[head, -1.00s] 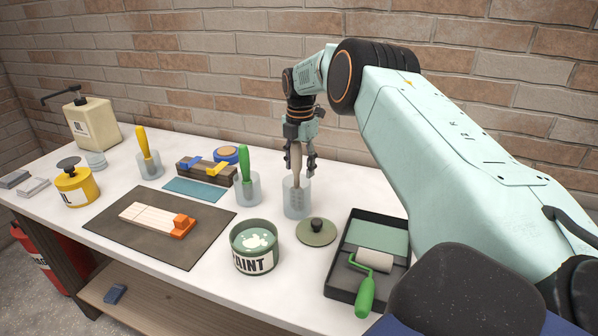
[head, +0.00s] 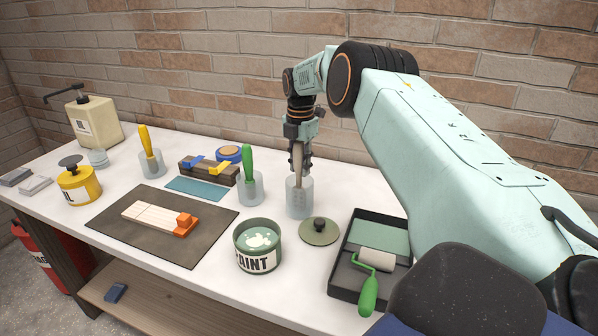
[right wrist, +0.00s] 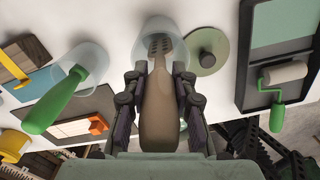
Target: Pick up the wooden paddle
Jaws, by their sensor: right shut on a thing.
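The wooden paddle (head: 298,158) stands upright in a clear cup (head: 299,199) on the white workbench. It also shows in the right wrist view (right wrist: 158,110), with its slotted end inside the cup (right wrist: 160,28). My right gripper (head: 299,165) comes down from above and is shut on the paddle's handle, just over the cup's rim. In the right wrist view the fingers (right wrist: 158,84) press on both sides of the handle. My left gripper is not in view.
A paint can (head: 257,246), a round lid (head: 319,231) and a black roller tray (head: 343,262) stand in front of the cup. A cup with a green-handled tool (head: 248,163) is close on its left. A brick wall (head: 215,70) rises behind the bench.

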